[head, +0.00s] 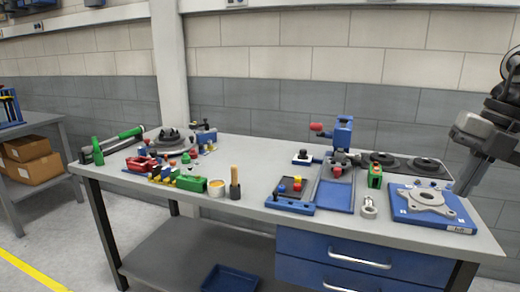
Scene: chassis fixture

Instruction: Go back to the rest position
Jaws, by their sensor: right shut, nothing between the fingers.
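My right gripper (465,187) hangs at the right edge of the head view, its arm coming down from the upper right. Its fingers are shut with nothing between them. They point down in front of the workbench's right end, over or near the blue fixture plate (462,222). I cannot tell how high they are above the bench. A grey metal chassis part (428,199) lies on that plate. My left gripper is not in view.
The grey workbench (250,215) carries a blue tray (336,195), a blue clamp device (343,133), black round parts (427,164), a metal cylinder (369,206) and several tools at left. Cardboard boxes (35,168) sit on a side shelf.

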